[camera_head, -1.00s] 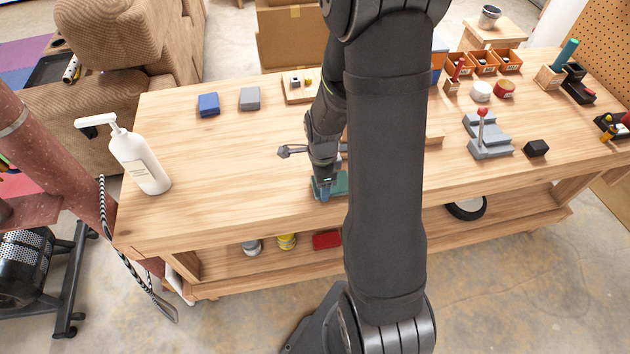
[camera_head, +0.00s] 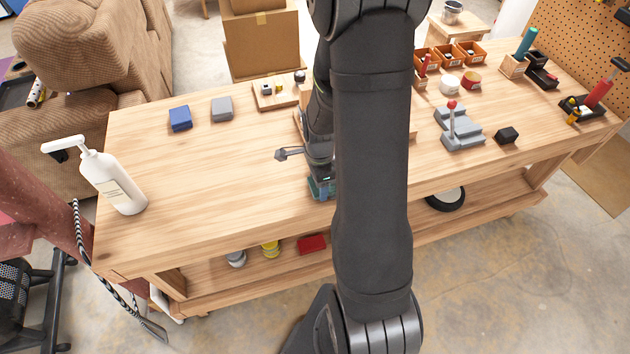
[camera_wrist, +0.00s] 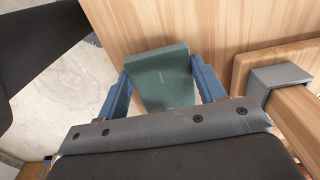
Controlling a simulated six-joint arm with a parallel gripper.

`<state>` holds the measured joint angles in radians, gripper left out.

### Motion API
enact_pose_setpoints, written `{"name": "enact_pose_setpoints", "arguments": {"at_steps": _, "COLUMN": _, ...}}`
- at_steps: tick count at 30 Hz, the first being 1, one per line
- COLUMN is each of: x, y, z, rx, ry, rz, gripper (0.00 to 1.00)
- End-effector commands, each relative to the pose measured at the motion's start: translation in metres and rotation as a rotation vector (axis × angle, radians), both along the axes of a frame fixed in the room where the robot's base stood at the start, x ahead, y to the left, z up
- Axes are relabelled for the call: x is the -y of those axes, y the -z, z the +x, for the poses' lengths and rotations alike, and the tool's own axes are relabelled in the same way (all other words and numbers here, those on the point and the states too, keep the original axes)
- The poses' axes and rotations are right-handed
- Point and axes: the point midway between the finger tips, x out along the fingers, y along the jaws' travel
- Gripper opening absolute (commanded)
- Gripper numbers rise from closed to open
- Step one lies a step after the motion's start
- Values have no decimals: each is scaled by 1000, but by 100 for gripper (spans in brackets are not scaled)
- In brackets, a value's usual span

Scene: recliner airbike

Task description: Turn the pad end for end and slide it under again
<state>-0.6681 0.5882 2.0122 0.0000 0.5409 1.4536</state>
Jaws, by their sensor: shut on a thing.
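The pad is a teal-green block (camera_wrist: 162,78) with a small faint mark on its face. In the wrist view it sits between the two blue fingers of my gripper (camera_wrist: 160,92), which is shut on it. In the head view the pad (camera_head: 322,188) is partly hidden at the front edge of the bench, below my wrist. A wooden piece with a grey bracket (camera_wrist: 282,82) stands just right of my gripper in the wrist view. In the head view my arm hides most of that piece and whatever lies under it.
The wooden bench top (camera_head: 200,165) is clear to the left, up to a white pump bottle (camera_head: 112,180). A blue block (camera_head: 180,118) and a grey block (camera_head: 222,109) lie at the back left. A grey stepped fixture with a red-knobbed lever (camera_head: 458,130) stands to the right.

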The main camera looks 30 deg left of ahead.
Motion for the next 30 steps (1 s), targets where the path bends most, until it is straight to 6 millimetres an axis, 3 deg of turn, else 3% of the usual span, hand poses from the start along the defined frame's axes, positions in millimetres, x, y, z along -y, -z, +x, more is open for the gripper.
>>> {"name": "enact_pose_setpoints", "arguments": {"at_steps": 30, "x": 1, "y": 5, "z": 1, "rx": 0, "ry": 0, "rz": 0, "gripper": 36}}
